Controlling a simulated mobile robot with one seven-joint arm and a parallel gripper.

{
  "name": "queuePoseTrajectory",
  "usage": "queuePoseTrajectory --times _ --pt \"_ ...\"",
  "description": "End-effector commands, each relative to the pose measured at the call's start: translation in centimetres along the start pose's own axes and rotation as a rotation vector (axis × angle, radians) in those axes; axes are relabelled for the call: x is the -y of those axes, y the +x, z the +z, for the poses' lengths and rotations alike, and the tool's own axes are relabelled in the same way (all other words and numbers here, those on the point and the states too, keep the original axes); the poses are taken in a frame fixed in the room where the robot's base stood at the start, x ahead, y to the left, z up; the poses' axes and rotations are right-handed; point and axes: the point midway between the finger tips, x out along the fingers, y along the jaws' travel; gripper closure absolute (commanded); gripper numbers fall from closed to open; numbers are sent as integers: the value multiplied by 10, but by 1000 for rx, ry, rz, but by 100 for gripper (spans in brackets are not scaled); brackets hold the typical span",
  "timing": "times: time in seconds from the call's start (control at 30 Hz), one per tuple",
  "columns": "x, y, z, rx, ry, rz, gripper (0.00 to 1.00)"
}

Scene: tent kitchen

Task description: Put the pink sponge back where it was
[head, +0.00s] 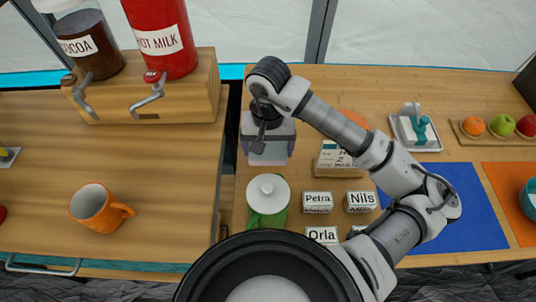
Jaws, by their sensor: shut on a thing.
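My gripper (268,156) is at the end of my arm, pointing down over the wooden counter left of centre. I see no pink sponge in this view. A white tray (428,148) with a light block and a teal item stands on the counter at the right.
Name cards (317,202) and a card holder (337,158) stand right of the green pot. A wooden dispenser stand (190,92) is at the back left. An orange mug (97,208) is on the left counter. Fruit (500,125) and a blue mat (440,205) lie at the right.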

Motion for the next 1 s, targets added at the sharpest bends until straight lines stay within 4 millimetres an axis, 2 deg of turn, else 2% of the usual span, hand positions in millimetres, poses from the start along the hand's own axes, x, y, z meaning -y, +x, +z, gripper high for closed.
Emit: queuePoseTrajectory --times 0.17,0.4,0.87,0.9,1.0 --pt "0 14 0 1 1 -2 36" --pt "0 45 0 1 0 -2 36" --pt "0 52 0 -1 -1 1 36" --pt "0 51 0 -1 0 1 14" --pt "0 50 0 -1 0 1 1"
